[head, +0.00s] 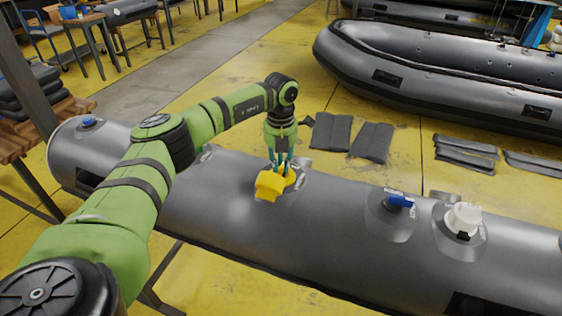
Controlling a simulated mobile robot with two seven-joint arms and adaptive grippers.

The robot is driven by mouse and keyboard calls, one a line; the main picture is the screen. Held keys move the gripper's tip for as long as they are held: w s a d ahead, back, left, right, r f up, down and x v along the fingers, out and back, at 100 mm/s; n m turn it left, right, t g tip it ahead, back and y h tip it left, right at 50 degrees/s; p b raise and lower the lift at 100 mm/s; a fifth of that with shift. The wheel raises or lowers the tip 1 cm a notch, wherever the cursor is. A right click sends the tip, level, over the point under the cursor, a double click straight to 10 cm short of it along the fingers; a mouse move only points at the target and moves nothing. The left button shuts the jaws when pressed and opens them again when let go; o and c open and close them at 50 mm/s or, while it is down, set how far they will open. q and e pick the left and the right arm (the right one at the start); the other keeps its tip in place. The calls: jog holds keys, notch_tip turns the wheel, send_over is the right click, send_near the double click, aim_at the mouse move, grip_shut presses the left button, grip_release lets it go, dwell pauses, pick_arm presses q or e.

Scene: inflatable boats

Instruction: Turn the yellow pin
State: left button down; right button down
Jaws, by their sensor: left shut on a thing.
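The yellow pin (268,186) sits on a patch on top of the long grey inflatable tube (330,235) in front of me. My left gripper (279,168) points down at it from above, with its fingers shut on the yellow pin. The fingers hide part of the pin, so its exact turn is hard to tell. My right gripper is not in view.
On the same tube to the right are a blue valve (401,200) and a white valve (463,218). Dark folded pads (345,136) lie on the yellow floor behind. A grey boat (440,75) stands at the back right. A wooden bench (62,115) is at the left.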

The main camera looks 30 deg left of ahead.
aim_at(281, 166)
pick_arm(q)
jog(key=shift+n, duration=0.6)
jog(key=c, duration=1.1)
grip_release()
jog(key=shift+c, duration=0.2)
jog(key=shift+r, duration=0.1)
notch_tip(281, 166, up, 12)
